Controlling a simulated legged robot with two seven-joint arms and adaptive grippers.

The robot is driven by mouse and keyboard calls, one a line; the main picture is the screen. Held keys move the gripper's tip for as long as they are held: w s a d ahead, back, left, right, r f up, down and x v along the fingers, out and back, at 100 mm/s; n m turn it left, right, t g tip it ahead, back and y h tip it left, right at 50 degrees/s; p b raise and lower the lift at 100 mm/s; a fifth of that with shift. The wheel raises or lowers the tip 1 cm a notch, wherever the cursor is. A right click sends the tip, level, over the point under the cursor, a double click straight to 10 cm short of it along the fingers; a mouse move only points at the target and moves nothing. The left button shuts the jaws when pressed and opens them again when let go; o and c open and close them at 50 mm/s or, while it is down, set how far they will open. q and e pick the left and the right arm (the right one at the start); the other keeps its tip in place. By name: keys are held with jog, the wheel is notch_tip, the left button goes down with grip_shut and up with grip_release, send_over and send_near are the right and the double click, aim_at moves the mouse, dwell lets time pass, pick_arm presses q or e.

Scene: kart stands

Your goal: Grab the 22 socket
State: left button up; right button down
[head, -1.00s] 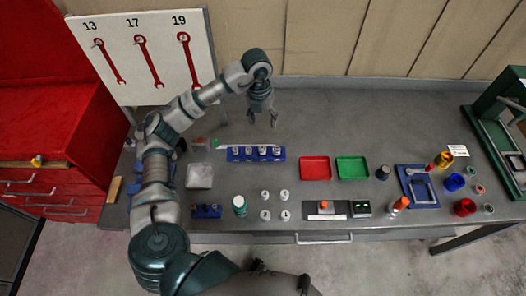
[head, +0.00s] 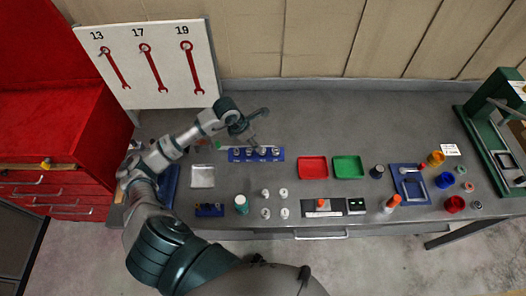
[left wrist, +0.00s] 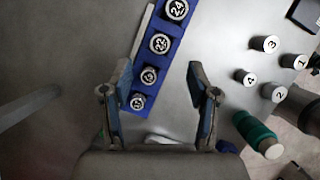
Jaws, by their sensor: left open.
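The socket marked 22 (left wrist: 160,43) stands in the blue rack (left wrist: 136,82) in the left wrist view, between the 24 socket (left wrist: 177,10) and two smaller sockets. The rack also shows in the head view (head: 256,160) on the grey bench, but its numbers are too small to read there. My left gripper (head: 260,127) is over the back of the rack. In the left wrist view its fingers (left wrist: 160,80) are apart and empty, with the 22 socket ahead of the gap between them. My right gripper is not in view.
A grey tray (head: 202,176) lies left of the rack. Red (head: 312,168) and green (head: 349,167) trays lie right. A wrench board (head: 145,65) stands behind left.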

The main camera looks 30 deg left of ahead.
aim_at(262, 152)
pick_arm(q)
jog(key=shift+x, duration=1.15)
jog(key=shift+w+a+f+p, duration=0.15)
jog(key=shift+f+p, duration=0.15)
jog(key=shift+f, duration=0.4)
jog(key=p+x, duration=0.1)
jog(key=x, duration=0.2)
jog(key=shift+w+f, duration=0.15)
jog(key=shift+f, duration=0.2)
jog(key=shift+w+d+f, duration=0.1)
jog(key=shift+d+f, duration=0.2)
jog(key=shift+d, duration=0.1)
jog(key=c, duration=0.6)
jog(key=shift+a, duration=0.15)
grip_shut()
